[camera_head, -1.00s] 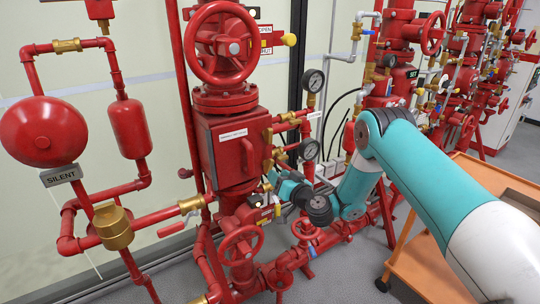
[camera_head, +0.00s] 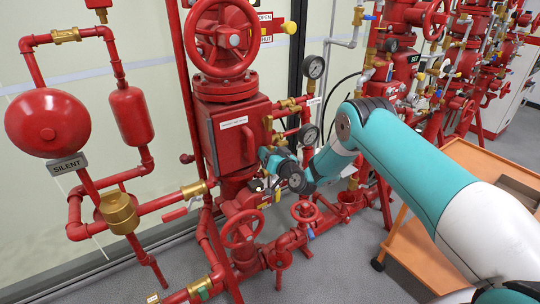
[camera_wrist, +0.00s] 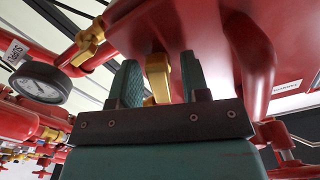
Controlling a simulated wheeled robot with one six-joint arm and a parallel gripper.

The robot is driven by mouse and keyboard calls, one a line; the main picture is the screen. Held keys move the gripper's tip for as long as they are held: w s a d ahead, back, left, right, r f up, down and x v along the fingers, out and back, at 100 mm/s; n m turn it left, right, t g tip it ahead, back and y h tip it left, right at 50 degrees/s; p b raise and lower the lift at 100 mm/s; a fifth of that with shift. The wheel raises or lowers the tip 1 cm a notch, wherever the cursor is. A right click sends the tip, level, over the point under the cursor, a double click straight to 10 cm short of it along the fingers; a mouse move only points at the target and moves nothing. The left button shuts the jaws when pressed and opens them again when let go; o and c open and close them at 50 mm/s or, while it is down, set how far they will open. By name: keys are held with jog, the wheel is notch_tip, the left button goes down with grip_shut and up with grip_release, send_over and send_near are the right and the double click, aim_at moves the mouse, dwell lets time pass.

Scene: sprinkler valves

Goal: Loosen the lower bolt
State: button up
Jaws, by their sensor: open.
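A yellow-brass bolt (camera_wrist: 157,78) is fixed to the red valve box and stands between my fingers in the wrist view. My gripper (camera_wrist: 160,66) is open, with one teal finger on each side of the bolt. Small gaps seem to show on both sides, so contact cannot be told. In the head view my gripper (camera_head: 265,157) is at the lower right side of the red valve box (camera_head: 228,150). There the lower bolt is hidden behind my gripper. An upper brass bolt (camera_head: 268,123) shows above it on the same side.
Pressure gauges (camera_head: 308,134) and brass fittings (camera_head: 290,104) stand close to the right of the box. A red handwheel (camera_head: 241,229) and pipes lie below. An orange cart (camera_head: 420,250) stands at the right. Grey floor is open at the front.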

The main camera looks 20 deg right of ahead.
grip_shut()
jog(key=shift+f+n+b, duration=0.15)
jog(key=shift+n+b, duration=0.8)
jog(key=shift+n, duration=0.05)
jog(key=shift+n+b, duration=0.55)
jog(key=shift+n, duration=0.25)
jog(key=shift+o, duration=1.1)
grip_release()
